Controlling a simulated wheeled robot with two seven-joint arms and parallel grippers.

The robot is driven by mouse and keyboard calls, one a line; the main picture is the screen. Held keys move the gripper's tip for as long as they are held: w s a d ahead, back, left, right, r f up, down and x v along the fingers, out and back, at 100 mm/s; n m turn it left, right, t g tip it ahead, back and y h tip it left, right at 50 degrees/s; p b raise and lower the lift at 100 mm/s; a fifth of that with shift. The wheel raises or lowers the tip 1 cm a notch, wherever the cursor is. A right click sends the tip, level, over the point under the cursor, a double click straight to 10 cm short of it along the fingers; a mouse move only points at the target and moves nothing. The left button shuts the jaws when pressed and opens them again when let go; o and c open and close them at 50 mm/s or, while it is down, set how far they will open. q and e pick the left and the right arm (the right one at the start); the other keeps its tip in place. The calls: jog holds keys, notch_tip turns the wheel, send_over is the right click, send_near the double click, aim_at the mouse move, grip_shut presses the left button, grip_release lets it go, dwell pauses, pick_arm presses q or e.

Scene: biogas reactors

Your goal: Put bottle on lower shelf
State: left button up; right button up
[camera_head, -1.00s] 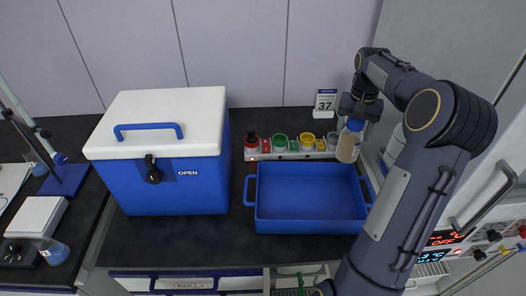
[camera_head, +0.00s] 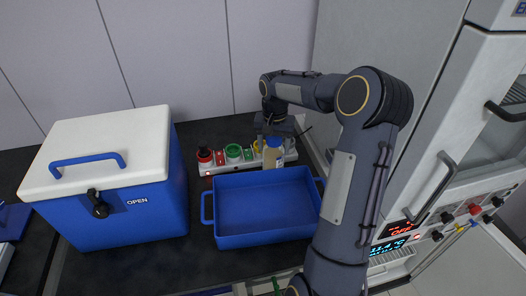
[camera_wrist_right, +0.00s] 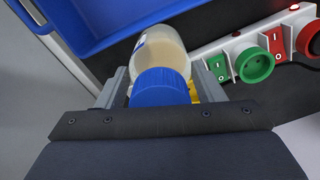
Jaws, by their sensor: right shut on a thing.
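The bottle (camera_head: 273,156) has a blue cap and cloudy, pale yellowish contents. My right gripper (camera_head: 274,146) is shut on it, near the back right of the blue tray. In the right wrist view the bottle (camera_wrist_right: 163,55) sits between the two fingers of my right gripper (camera_wrist_right: 160,90), its blue cap towards the camera. No shelf can be made out for certain in these frames. My left gripper is not in view.
A blue tray (camera_head: 229,236) lies on the dark bench, empty. Behind it is a strip of coloured sockets (camera_head: 219,170). A blue cooler box with a white lid (camera_head: 100,140) stands left. A tall grey cabinet with handles (camera_head: 440,130) stands right.

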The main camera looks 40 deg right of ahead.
aim_at(264, 150)
jog(key=a+f, duration=0.1)
jog(key=w+a+f, duration=0.1)
jog(key=a, duration=0.1)
jog(key=shift+w+p, duration=0.2)
jog(key=shift+p, duration=0.15)
jog(key=shift+f, duration=0.15)
jog(key=shift+f, duration=0.2)
jog(key=o, duration=1.2)
jog(key=shift+o, duration=0.2)
